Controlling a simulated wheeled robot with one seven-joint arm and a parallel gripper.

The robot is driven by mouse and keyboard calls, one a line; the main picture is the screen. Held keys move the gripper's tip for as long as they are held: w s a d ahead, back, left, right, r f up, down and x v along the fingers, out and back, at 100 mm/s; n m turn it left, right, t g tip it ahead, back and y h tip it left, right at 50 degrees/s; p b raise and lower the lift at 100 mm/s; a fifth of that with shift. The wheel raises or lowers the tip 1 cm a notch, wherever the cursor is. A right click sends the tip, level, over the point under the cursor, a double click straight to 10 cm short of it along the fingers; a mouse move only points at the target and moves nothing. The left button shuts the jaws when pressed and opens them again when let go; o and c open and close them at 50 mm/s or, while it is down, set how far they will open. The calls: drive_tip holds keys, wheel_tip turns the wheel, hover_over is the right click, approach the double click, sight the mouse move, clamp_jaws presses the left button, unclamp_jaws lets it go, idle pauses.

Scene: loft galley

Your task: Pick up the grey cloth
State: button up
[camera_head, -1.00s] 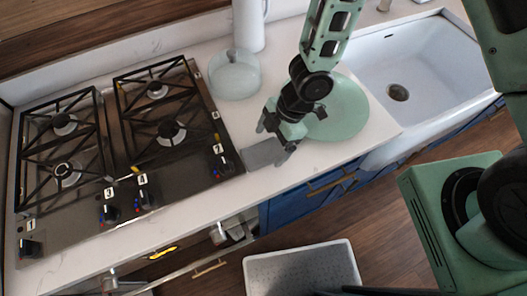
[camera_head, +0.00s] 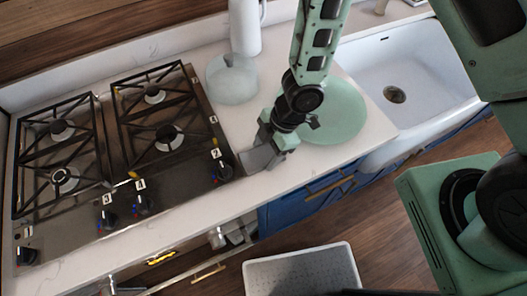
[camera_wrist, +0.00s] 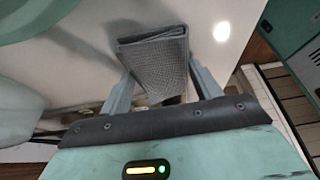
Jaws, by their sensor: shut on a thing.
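The grey cloth (camera_wrist: 155,62) is a folded, woven piece between my two fingers in the wrist view. In the head view the cloth (camera_head: 256,159) shows at the counter's front edge, partly hidden by my gripper (camera_head: 268,145). My gripper (camera_wrist: 158,92) is shut on the cloth, with one finger at each side of it. Whether the cloth is clear of the counter or still touching it, I cannot tell.
The gas hob (camera_head: 118,150) with black grates lies just left of my gripper. A green plate (camera_head: 345,112), a clear glass bowl (camera_head: 231,80) and a white pitcher (camera_head: 244,25) stand nearby. The white sink (camera_head: 425,75) is at right. A grey bin (camera_head: 300,268) stands below.

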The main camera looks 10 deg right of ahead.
sight(266, 151)
wheel_tip(266, 151, up, 10)
drive_tip(key=p, duration=0.3)
idle(0.3)
drive_tip(key=shift+o, duration=0.8)
drive_tip(key=shift+w, duration=0.1)
